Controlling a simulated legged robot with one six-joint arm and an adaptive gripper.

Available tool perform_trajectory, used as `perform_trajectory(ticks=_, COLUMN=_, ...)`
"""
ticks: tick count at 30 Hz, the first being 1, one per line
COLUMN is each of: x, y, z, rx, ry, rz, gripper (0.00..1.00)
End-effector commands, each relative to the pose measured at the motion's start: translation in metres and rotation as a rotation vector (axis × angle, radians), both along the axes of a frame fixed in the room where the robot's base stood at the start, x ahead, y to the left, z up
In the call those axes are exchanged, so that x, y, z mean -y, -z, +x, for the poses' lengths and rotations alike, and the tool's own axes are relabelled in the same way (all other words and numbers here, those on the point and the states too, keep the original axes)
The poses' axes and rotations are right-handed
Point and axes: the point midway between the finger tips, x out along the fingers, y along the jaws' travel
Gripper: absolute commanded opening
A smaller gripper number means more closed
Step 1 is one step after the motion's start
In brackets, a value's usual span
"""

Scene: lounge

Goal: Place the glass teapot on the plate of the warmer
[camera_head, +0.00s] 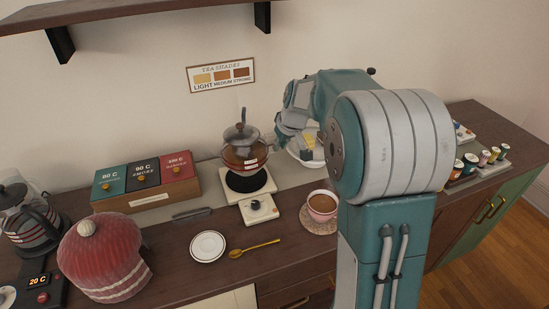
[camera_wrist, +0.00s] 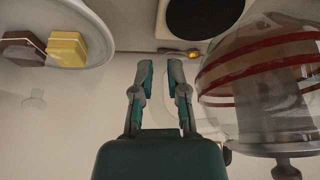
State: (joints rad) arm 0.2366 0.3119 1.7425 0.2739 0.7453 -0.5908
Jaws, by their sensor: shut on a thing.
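The glass teapot (camera_head: 245,155), with red bands and a dark-knobbed lid, is upright in the head view, held up behind and above the warmer (camera_head: 259,197). The warmer's round black plate (camera_head: 246,184) is bare in front of and below it. In the wrist view the teapot (camera_wrist: 265,95) fills the right side and the black plate (camera_wrist: 203,14) shows at the top. My gripper (camera_head: 284,132) is just right of the teapot and shut on it. The fingers show in the wrist view (camera_wrist: 158,75); the exact grip on the handle is hard to see.
A white dish (camera_head: 296,158) with yellow and brown blocks lies behind my arm. A pink cup (camera_head: 322,204) stands right of the warmer. A saucer (camera_head: 208,247) and a gold spoon (camera_head: 255,248) lie in front. A box of tea tins (camera_head: 146,196) stands left.

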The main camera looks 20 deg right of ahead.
Motion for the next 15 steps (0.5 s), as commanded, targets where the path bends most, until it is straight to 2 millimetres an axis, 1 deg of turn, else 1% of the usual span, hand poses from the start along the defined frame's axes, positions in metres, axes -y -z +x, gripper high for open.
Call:
perform_trajectory(ticks=1, x=0.001, y=0.005, z=0.01, rx=0.001, ry=0.001, rz=0.001, gripper=0.0)
perform_trajectory(ticks=6, x=0.005, y=0.034, z=0.032, rx=-0.001, ry=0.0, rz=0.001, gripper=0.0)
perform_trajectory(ticks=9, x=0.007, y=0.047, z=0.043, rx=0.001, ry=0.0, rz=0.0, gripper=0.0)
perform_trajectory(ticks=15, x=0.008, y=0.058, z=0.053, rx=0.002, ry=0.001, rz=0.001, gripper=0.0)
